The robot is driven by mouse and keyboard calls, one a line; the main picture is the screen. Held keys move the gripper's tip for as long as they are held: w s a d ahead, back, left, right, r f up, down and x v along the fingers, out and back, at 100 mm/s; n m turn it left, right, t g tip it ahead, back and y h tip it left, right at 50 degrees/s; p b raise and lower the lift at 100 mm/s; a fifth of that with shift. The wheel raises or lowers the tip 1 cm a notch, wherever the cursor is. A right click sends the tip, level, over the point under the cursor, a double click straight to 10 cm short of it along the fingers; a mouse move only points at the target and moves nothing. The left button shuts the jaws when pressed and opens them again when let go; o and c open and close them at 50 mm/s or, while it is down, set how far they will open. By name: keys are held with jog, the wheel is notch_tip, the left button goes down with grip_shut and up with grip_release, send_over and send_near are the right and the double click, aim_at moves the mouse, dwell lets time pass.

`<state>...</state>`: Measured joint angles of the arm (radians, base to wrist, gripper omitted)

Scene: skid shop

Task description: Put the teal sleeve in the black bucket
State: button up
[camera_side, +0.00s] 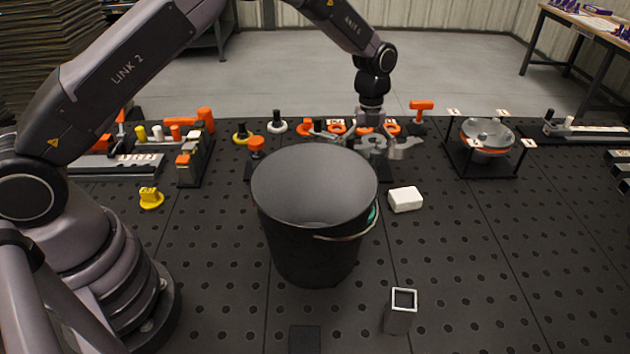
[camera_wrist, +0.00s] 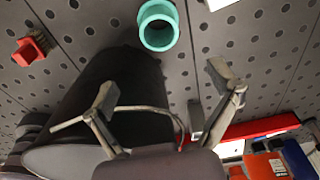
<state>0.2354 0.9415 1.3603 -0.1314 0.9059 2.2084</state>
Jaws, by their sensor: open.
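The black bucket (camera_side: 310,245) stands upright on the perforated table in the side view, its wire handle hanging at the right; the visible inside looks empty. The teal sleeve (camera_wrist: 158,25) is a short hollow ring at the top of the wrist view, resting on the table beside the bucket (camera_wrist: 95,75). In the side view only a sliver of the teal sleeve (camera_side: 373,214) shows past the bucket's right edge. My gripper (camera_side: 392,147) is open and empty above and behind the bucket. In the wrist view its spread fingers (camera_wrist: 164,86) are apart from the sleeve.
A white block (camera_side: 405,199) lies right of the bucket. A yellow part (camera_side: 151,199) lies to the left. Racks and orange-handled parts line the back. The right side of the table is mostly clear.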

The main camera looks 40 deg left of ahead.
jog(key=f, duration=0.7)
jog(key=shift+s+d+f, duration=0.15)
jog(key=shift+s+d, duration=0.15)
jog(key=shift+s, duration=0.05)
notch_tip(320, 180, down, 6)
jog(key=shift+r, duration=0.15)
jog(key=c, duration=1)
jog(key=shift+r, duration=0.15)
